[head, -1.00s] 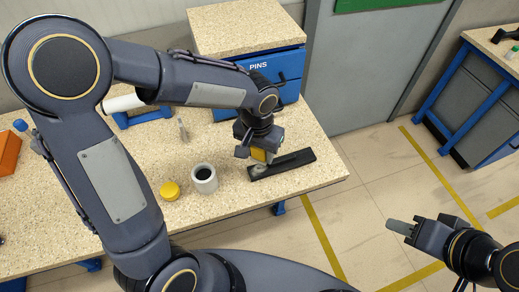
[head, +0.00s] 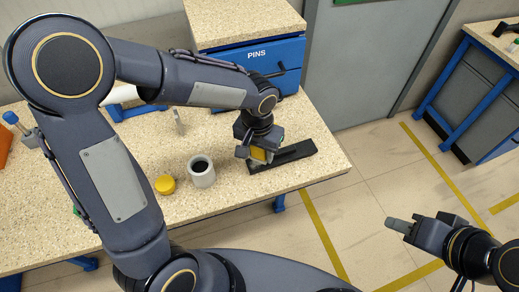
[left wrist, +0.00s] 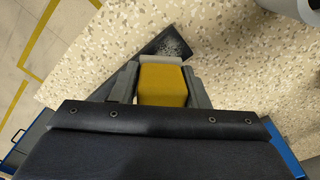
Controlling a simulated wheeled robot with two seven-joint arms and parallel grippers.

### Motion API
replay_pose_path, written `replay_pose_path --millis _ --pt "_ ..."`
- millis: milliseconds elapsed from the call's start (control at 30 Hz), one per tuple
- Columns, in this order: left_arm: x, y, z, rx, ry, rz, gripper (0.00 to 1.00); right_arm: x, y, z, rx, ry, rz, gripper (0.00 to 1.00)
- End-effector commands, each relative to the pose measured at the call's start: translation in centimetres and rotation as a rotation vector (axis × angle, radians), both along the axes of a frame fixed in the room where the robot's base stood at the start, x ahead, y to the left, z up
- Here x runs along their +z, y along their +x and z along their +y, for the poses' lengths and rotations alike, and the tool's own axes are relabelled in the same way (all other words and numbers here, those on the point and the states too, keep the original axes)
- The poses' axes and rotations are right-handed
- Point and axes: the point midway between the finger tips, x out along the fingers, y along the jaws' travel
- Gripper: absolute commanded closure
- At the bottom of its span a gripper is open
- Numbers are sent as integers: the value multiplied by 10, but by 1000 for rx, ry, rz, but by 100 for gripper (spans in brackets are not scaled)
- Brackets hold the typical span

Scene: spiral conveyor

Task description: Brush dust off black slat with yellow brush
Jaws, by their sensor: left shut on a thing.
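My left gripper (head: 257,153) is shut on the yellow brush (head: 258,155), over the left part of the black slat (head: 290,152). In the left wrist view the yellow brush (left wrist: 162,85) sits between both fingers, with its pale end facing the slat (left wrist: 150,48). Pale grey dust (left wrist: 174,48) speckles the slat's end beyond the brush. I cannot tell whether the brush touches the slat. The gripper hides part of the slat. My right gripper (head: 397,224) is over the floor at the right, apart from the table; its finger opening is unclear.
A grey cup with a dark inside (head: 201,173) and a yellow round lid (head: 165,185) stand left of the slat. A blue PINS drawer unit (head: 270,55) stands behind. The table's right edge is close beyond the slat. Another blue-framed bench (head: 470,90) is at the far right.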

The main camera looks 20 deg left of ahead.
Motion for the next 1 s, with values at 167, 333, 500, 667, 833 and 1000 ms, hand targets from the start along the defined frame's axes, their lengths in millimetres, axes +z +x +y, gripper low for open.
replay_pose_path --millis 167,333,500,667,833,1000 --pt "-6 -4 1 -2 5 14 90 -2 0 0 0 0 0 64" --pt "-6 -4 1 -2 5 15 90 -2 0 0 0 0 0 64" --pt "-7 -4 1 -2 6 16 90 -3 0 0 0 0 0 64" --pt "-8 -4 1 -2 6 16 90 -5 0 0 0 0 0 64" --pt "-9 -4 1 -2 6 17 90 -5 0 0 0 0 0 64" --pt "-8 -4 1 -2 6 17 90 -5 0 0 0 0 0 64"
